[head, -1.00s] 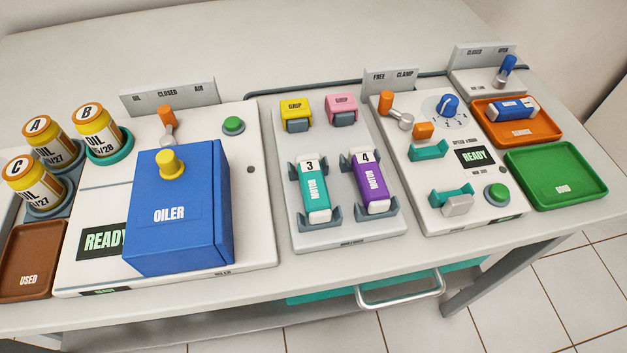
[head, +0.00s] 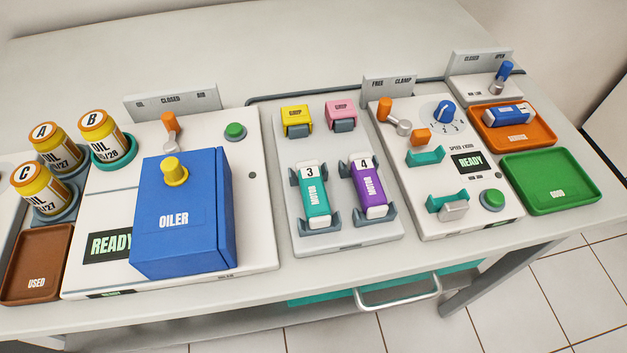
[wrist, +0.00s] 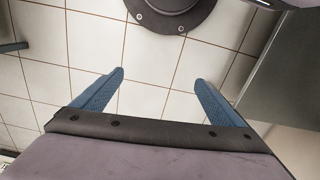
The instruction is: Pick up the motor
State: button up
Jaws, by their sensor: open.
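A teal motor (head: 315,203) with a white cap marked 3 lies in a grey cradle on the light rack in the middle of the table. A purple motor (head: 371,190) with a white cap marked 4 lies in the cradle to its right. A blue motor-like piece (head: 509,115) lies in the orange tray (head: 491,139) at the far right. My gripper (wrist: 160,82) shows in the wrist view only. Its two blue fingers are apart with nothing between them, over tiled floor. It is away from the motors.
A blue oiler box (head: 183,235) with a yellow knob stands left of the rack, with several oil bottles (head: 55,147) beyond it. Yellow (head: 296,117) and pink (head: 341,112) grips sit behind the motors. A station with levers (head: 470,225) and a green tray (head: 548,205) stand right.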

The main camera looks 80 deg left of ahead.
jog(key=w+a+r+n+p, duration=0.2)
jog(key=a+r+n+p, duration=0.7)
jog(key=a+r+p, duration=0.55)
jog(key=s+a+r+n+p, duration=0.4)
jog(key=a+r+p, duration=0.1)
jog(key=a+p, duration=0.1)
jog(key=s+a+r+n+g+p, duration=0.1)
jog(key=s+a+r+n+p, duration=0.3)
jog(key=s+a+r+p, duration=0.1)
jog(key=s+a+r+n+h+p, duration=0.1)
jog(key=s+a+r+n+p, duration=0.4)
jog(key=a+r+p, duration=0.2)
jog(key=shift+a+r+g, duration=0.2)
jog(key=shift+a+g, duration=0.1)
jog(key=shift+a, duration=0.4)
jog(key=s+a+r+n+t+p, duration=0.1)
jog(key=s+a+r+n+p, duration=0.15)
jog(key=s+a+n, duration=0.55)
notch_tip(320, 180, up, 2)
jog(key=n+p, duration=0.2)
jog(key=n, duration=0.3)
send_over(314, 187)
jog(key=shift+s+t+y, duration=0.1)
jog(key=shift+t+y, duration=0.3)
jog(key=shift+f+p, duration=1.15)
jog(key=shift+f, duration=2.5)
jog(key=c, duration=1.2)
